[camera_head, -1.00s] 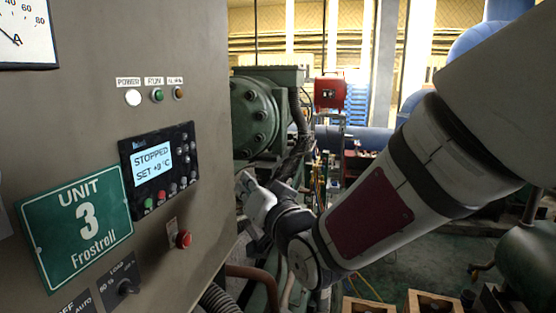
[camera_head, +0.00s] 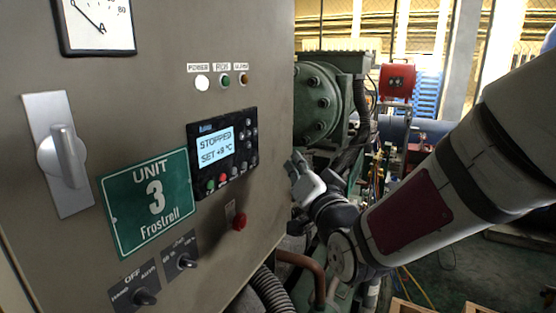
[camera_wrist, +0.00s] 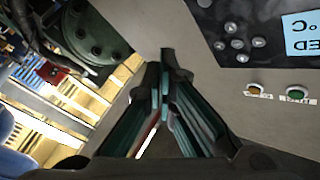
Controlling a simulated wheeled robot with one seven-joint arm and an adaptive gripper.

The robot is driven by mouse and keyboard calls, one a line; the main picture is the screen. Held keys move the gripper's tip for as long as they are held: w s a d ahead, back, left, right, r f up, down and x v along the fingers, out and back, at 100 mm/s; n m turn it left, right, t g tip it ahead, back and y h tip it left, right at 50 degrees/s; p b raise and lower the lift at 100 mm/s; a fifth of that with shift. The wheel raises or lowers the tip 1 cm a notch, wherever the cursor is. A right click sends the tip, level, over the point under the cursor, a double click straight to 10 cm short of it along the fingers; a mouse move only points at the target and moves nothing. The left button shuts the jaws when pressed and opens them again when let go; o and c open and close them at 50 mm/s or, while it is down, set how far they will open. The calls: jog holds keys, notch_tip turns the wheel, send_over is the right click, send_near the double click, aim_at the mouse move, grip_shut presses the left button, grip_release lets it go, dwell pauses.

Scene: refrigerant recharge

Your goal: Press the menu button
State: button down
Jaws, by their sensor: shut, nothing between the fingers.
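The controller panel (camera_head: 222,150) is a black unit on the grey cabinet face. Its blue screen (camera_head: 217,145) reads "STOPPED SET +3 °C". Small round buttons (camera_head: 250,141) run along its right side, with green and red ones below the screen. The lettering on the buttons is too small to read, so I cannot tell which is the menu button. My gripper (camera_head: 296,166) is shut and empty, to the right of the panel and apart from it. In the wrist view my shut fingers (camera_wrist: 166,65) point up, with the panel's grey buttons (camera_wrist: 237,43) upside down at upper right.
A green compressor (camera_head: 325,100) and pipes stand right behind my gripper.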

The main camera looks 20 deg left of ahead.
jog(key=a, duration=0.6)
jog(key=shift+w, duration=0.25)
dwell(1.2)
jog(key=shift+a, duration=0.4)
jog(key=shift+a+b, duration=0.35)
dwell(0.5)
jog(key=shift+d, duration=0.15)
dwell(0.3)
jog(key=shift+d, duration=0.6)
jog(key=shift+s+d+b, duration=0.15)
jog(key=shift+d+b, duration=0.05)
jog(key=shift+d, duration=1.05)
jog(key=shift+s+d+b, duration=0.1)
jog(key=shift+d+b, duration=0.05)
jog(key=shift+d, duration=1.1)
jog(key=shift+d, duration=0.1)
